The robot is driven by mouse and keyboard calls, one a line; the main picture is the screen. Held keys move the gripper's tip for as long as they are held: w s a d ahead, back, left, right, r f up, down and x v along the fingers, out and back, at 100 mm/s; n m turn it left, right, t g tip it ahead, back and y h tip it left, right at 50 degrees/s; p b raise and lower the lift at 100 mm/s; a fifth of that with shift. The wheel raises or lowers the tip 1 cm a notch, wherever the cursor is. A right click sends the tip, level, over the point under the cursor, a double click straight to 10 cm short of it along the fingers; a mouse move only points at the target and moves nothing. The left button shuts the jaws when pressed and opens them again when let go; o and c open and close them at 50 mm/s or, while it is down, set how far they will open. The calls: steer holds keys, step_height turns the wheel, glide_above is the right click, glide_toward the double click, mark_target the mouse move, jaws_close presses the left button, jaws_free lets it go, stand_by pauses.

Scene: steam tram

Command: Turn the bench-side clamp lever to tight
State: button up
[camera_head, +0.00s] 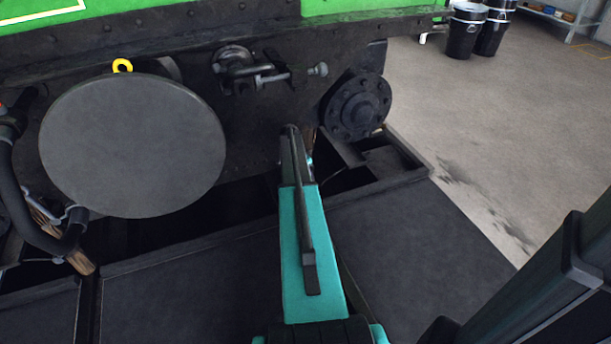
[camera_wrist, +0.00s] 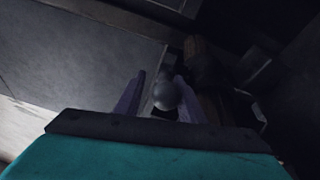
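In the wrist view a grey ball-ended piece (camera_wrist: 166,95) sits between the two fingers of my gripper (camera_wrist: 158,98). It may be the knob of the clamp lever; its shaft is mostly hidden. The fingers stand apart on either side of the ball, the right one close to it; contact is unclear in the dim light. In the head view my teal arm reaches toward the tram's dark front beam, and it hides the fingertips and whatever is between them. I cannot make out the lever or its tight mark there.
A large round grey buffer plate (camera_head: 132,146) is left of my arm. A coupling fitting (camera_head: 245,72) is above it, and a bolted round flange (camera_head: 358,106) is just right. Dark floor plates (camera_head: 410,245) lie below. Black bins (camera_head: 464,32) stand far off on open concrete floor.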

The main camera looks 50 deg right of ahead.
steer(key=shift+w+a, duration=0.1)
steer(key=shift+w, duration=0.1)
steer(key=shift+r, duration=0.2)
steer(key=p+v, duration=0.3)
steer(key=v, duration=1)
steer(key=shift+r+p, duration=0.25)
steer(key=shift+p, duration=0.05)
steer(key=shift+c, duration=0.4)
